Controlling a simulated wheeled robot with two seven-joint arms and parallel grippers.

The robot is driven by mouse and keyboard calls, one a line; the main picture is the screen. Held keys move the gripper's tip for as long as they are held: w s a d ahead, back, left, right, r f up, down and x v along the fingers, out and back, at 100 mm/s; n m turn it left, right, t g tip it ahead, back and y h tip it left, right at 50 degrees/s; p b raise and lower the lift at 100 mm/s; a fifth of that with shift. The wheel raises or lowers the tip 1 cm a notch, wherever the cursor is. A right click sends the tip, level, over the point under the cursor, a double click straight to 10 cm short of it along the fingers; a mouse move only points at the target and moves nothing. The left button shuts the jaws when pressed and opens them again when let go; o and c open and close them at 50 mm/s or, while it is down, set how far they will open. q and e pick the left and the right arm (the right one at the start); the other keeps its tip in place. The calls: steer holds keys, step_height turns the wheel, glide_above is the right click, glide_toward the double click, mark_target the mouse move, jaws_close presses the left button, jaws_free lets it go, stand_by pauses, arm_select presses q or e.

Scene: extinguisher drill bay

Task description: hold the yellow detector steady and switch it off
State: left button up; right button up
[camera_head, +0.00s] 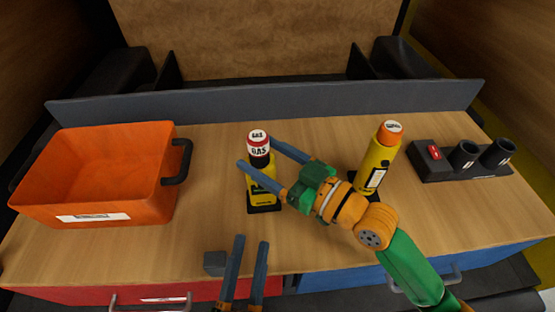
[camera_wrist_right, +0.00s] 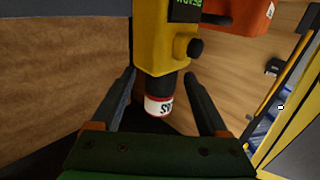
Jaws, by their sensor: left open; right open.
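The yellow detector (camera_head: 262,196) stands upright in a dark base in the middle of the wooden bench. It has a black neck and a red-and-white cap marked GAS. In the right wrist view the detector (camera_wrist_right: 162,45) appears upside down, with a green-lit screen and a black knob (camera_wrist_right: 195,48) on its side. My right gripper (camera_head: 256,153) reaches in from the right, open, its fingers on either side of the detector's upper part. It also shows in the right wrist view (camera_wrist_right: 159,75), with gaps beside the neck. My left gripper (camera_head: 251,240) is open and empty at the front edge, below the detector.
An orange bin (camera_head: 150,205) stands at the left. A yellow canister with an orange cap (camera_head: 378,165) stands right of the detector, behind my right arm. A dark holder (camera_head: 430,168) with a red switch and two black cups is far right. A small grey block (camera_head: 214,263) lies near the front edge.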

arm_select(q)
steer(key=shift+a, duration=0.15)
arm_select(e)
steer(key=x, duration=0.4)
steer(key=shift+w+a, duration=0.1)
steer(key=shift+a, duration=0.05)
steer(key=c, duration=0.3)
jaws_close()
steer(key=shift+o, duration=1.5)
jaws_free()
